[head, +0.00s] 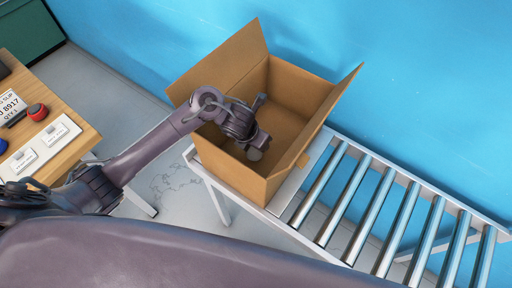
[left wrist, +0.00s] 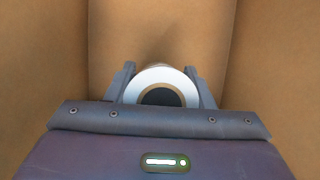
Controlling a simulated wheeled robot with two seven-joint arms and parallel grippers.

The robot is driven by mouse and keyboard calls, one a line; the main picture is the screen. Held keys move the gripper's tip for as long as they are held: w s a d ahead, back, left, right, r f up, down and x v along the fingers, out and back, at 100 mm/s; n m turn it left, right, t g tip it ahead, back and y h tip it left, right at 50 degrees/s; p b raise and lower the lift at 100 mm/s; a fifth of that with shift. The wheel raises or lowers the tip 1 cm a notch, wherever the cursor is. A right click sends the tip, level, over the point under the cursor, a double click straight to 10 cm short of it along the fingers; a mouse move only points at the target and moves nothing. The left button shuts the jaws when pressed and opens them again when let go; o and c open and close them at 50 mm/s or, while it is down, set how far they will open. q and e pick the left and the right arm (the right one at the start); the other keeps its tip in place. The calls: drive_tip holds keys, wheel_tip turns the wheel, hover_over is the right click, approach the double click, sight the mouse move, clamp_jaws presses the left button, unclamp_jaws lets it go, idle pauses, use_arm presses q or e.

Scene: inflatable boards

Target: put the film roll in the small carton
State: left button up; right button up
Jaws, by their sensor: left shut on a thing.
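The small carton (head: 247,180) is an open brown cardboard box with raised flaps, standing on the near end of a roller conveyor. My left gripper (head: 258,146) reaches down inside the carton's opening in the head view. In the left wrist view the left gripper (left wrist: 163,90) is shut on the film roll (left wrist: 165,76), a white ring with a dark core, held between its two fingers. Brown carton walls surround it there. A pale bit of the roll (head: 254,154) shows below the gripper in the head view. Whether the roll touches the carton floor cannot be told. My right gripper is not seen.
The roller conveyor (head: 398,218) runs to the lower right and its rollers are bare. A wooden table (head: 72,110) at the left holds white labels (head: 40,144), a red-topped item (head: 37,112) and a printed slip (head: 11,104). A blue wall (head: 400,70) stands behind the carton.

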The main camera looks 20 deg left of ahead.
use_arm(q)
drive_tip(key=shift+f+b, duration=0.3)
drive_tip(key=shift+f, duration=1.35)
drive_tip(key=shift+f, duration=0.15)
drive_tip(key=o, duration=1.1)
drive_tip(key=shift+s+r, duration=0.1)
drive_tip(key=shift+r, duration=0.5)
drive_tip(key=p+v, duration=0.3)
drive_tip(key=v, duration=0.8)
